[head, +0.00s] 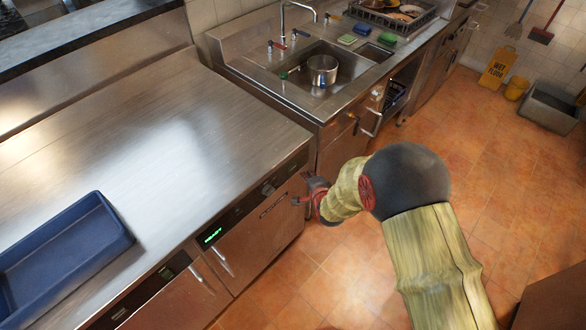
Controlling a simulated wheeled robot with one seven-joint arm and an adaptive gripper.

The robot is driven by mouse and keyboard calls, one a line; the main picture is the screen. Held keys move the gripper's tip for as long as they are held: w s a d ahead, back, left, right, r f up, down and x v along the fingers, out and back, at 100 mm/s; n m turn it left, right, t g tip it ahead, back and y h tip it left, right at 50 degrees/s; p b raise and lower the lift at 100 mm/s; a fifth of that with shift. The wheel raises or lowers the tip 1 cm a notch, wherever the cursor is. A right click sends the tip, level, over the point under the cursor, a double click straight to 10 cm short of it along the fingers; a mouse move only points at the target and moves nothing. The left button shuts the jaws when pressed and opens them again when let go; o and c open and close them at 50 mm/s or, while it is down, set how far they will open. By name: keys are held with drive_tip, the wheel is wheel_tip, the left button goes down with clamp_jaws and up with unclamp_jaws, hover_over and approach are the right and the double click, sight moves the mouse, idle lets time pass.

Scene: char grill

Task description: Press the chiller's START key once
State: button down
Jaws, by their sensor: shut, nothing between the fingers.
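The chiller (262,238) is a steel front under the counter, with a dark control strip along its top edge. A lit green display (212,236) sits at the left end of the strip, and a dark knob (268,190) is toward the right. I cannot make out the START key; it is too small to tell or hidden. My gripper (299,200) is shut and empty, in front of the chiller's right end, right of the knob. I cannot tell whether it touches the front.
A steel counter (150,135) runs above, with a blue tray (98,215) at lower left. A second front with a dark panel (150,291) is to the left. Beyond stands a sink with a pot (321,70). The tiled floor (300,280) in front is clear.

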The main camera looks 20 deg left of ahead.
drive_tip(key=shift+w+a+b, duration=0.2)
drive_tip(key=shift+w+a, duration=0.05)
drive_tip(key=shift+a, duration=0.3)
drive_tip(key=shift+w+a+b, duration=0.15)
drive_tip(key=shift+w+a, duration=0.05)
drive_tip(key=shift+a, duration=0.3)
drive_tip(key=shift+a, duration=0.15)
idle(0.6)
drive_tip(key=shift+w+a, duration=0.15)
drive_tip(key=shift+a, duration=0.1)
drive_tip(key=shift+w+a+b, duration=0.15)
drive_tip(key=shift+a+b, duration=0.2)
drive_tip(key=shift+b, duration=0.15)
idle(0.8)
drive_tip(key=shift+d, duration=0.1)
drive_tip(key=shift+s+d, duration=0.35)
drive_tip(key=shift+d, duration=0.3)
drive_tip(key=d, duration=0.1)
drive_tip(key=s+d, duration=0.1)
drive_tip(key=d, duration=0.1)
drive_tip(key=s+d, duration=0.1)
drive_tip(key=shift+d, duration=0.3)
